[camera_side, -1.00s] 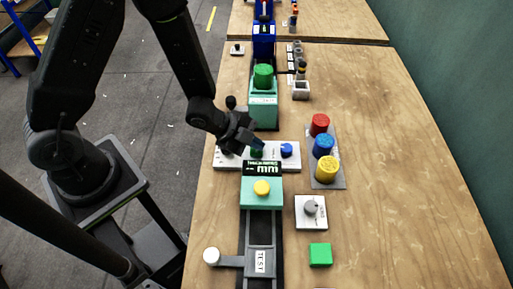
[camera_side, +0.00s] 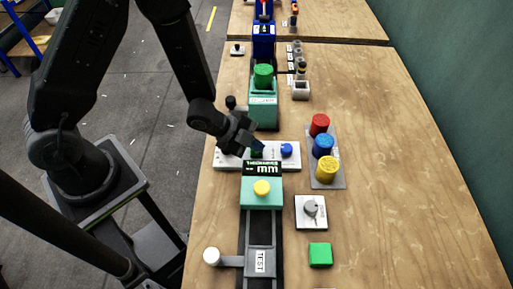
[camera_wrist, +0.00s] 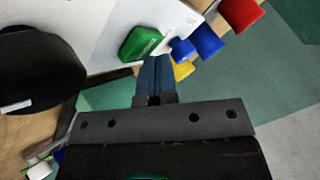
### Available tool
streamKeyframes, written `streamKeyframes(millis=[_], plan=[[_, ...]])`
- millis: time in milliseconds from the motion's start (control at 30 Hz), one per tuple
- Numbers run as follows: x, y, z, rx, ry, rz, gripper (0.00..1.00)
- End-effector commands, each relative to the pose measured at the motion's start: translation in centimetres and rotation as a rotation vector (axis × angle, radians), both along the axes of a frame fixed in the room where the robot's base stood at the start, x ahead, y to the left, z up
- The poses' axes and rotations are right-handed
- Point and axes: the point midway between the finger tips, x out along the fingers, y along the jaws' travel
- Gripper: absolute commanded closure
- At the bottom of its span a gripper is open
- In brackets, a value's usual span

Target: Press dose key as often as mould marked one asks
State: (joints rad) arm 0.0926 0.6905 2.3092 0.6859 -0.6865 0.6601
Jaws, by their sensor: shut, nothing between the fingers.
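A white panel (camera_side: 228,158) lies across the bench with a green key (camera_side: 256,153) and a blue key (camera_side: 287,149). In the wrist view the green key (camera_wrist: 140,44) is left of my fingertips and the blue key (camera_wrist: 181,50) right of them. No label shows which is the dose key. My gripper (camera_side: 260,149) is shut and empty, close over the panel by the green key; its fingers also show in the wrist view (camera_wrist: 155,62). Contact with a key cannot be told. No mould marked one can be read in these views.
A teal unit (camera_side: 262,197) with a dark display and yellow button stands in front of the panel. Red (camera_side: 320,122), blue (camera_side: 324,146) and yellow (camera_side: 327,170) cylinders stand on a grey plate at right. A dial (camera_side: 311,207) and green block (camera_side: 320,254) lie nearer. The bench's right side is clear.

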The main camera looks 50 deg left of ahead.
Motion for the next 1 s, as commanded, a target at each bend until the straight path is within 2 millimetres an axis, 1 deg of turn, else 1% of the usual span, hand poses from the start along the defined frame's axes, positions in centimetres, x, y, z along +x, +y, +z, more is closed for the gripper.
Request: streamKeyframes(millis=[333,733,1000], plan=[[0.0,0.0,1.6,0.001,0.0,-0.001,1.0],[0.0,0.0,2.0,0.0,-0.001,-0.001,1.0],[0.0,0.0,4.4,0.001,-0.003,-0.002,1.0]])
